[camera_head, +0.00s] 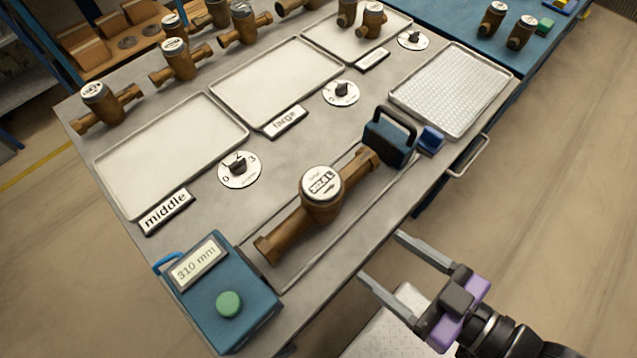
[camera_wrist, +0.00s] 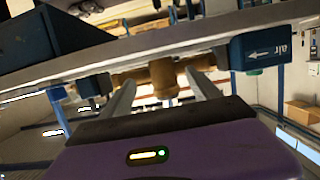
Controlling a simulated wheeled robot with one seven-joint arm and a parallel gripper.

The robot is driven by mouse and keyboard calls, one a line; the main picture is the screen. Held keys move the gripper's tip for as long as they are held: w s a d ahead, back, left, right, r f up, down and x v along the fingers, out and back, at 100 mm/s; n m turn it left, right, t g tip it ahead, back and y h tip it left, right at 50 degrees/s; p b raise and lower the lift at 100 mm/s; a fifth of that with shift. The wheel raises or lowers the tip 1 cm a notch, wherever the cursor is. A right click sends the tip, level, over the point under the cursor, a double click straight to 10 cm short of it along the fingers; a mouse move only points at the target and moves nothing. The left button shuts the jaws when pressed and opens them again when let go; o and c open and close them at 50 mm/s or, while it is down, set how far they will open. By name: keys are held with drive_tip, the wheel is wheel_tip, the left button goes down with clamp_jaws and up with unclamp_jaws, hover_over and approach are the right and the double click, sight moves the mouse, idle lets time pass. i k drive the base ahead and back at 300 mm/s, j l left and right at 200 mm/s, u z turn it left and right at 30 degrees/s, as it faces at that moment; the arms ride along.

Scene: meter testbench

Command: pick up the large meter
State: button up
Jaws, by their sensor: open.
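The large meter (camera_head: 319,190) is a brass body with a long pipe and a round white-faced dial. It lies on the bench rails between a blue box reading "310 mm" (camera_head: 220,290) and a blue clamp block (camera_head: 391,137). My gripper (camera_head: 380,257) is open and empty, off the bench's front edge, to the lower right of the meter and apart from it. In the wrist view a brass meter (camera_wrist: 162,75) shows beyond and between my fingers (camera_wrist: 160,95). That view is tilted, and the meter's dial is hard to make out there.
White trays labelled "middle" (camera_head: 130,170) and "large" (camera_head: 262,112) lie behind, both empty. Several smaller brass meters stand at the back, one at the left (camera_head: 97,97). A gridded tray (camera_head: 485,75) lies at the right. Rotary knobs and a metal handle (camera_head: 468,157) are near.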

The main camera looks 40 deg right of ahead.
sight(321, 189)
drive_tip(key=j, duration=0.45)
drive_tip(key=k+j+z, duration=0.15)
drive_tip(key=j, duration=0.8)
drive_tip(key=k+j+z, duration=0.1)
drive_tip(key=j, duration=0.35)
